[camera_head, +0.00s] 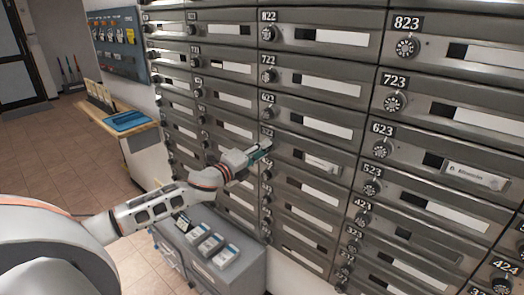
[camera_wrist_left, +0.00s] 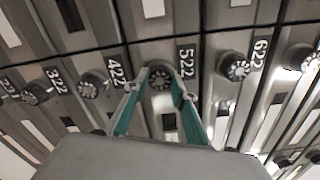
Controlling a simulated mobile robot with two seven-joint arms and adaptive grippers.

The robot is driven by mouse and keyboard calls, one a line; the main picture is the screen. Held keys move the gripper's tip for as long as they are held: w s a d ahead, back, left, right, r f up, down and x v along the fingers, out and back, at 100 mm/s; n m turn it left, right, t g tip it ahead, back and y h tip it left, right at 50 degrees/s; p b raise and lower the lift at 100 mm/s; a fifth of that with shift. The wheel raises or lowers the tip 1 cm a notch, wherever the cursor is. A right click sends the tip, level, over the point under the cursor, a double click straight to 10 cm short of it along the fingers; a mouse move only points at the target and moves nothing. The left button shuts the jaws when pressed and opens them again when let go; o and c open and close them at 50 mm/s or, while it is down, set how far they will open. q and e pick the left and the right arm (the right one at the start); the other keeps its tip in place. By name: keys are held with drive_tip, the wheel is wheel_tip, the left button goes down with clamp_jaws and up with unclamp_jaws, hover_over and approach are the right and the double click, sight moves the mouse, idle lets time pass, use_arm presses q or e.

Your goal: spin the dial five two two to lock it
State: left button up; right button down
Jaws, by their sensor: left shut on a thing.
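The dial of box 522 (camera_wrist_left: 161,76) is a dark round knob on the grey mailbox front, next to its black 522 label (camera_wrist_left: 187,63). My left gripper (camera_wrist_left: 160,82) has its teal-lined fingers on either side of this dial and is shut on it. In the head view my left gripper (camera_head: 263,151) reaches up to the mailbox wall just below the 622 dial (camera_head: 268,113) and mostly hides the 522 dial. The markings on the 522 dial are too small to read. My right gripper is not in view.
The 422 dial (camera_wrist_left: 92,87) and the 622 dial lie on either side of the gripped one. A grey cabinet with small boxes (camera_head: 225,256) stands below my left arm. A wooden counter with a blue tray (camera_head: 126,121) is at the left. Tiled floor (camera_head: 45,150) is clear beyond.

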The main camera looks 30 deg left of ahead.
use_arm(q)
drive_tip(key=m, duration=1)
drive_tip(key=shift+m, duration=0.3)
idle(0.4)
drive_tip(key=o, duration=1.1)
drive_tip(key=shift+s+a, duration=0.25)
drive_tip(key=shift+s, duration=1.75)
drive_tip(key=shift+s+a, duration=0.2)
drive_tip(key=shift+s, duration=1.8)
drive_tip(key=shift+s+a, duration=0.25)
drive_tip(key=shift+s, duration=1.75)
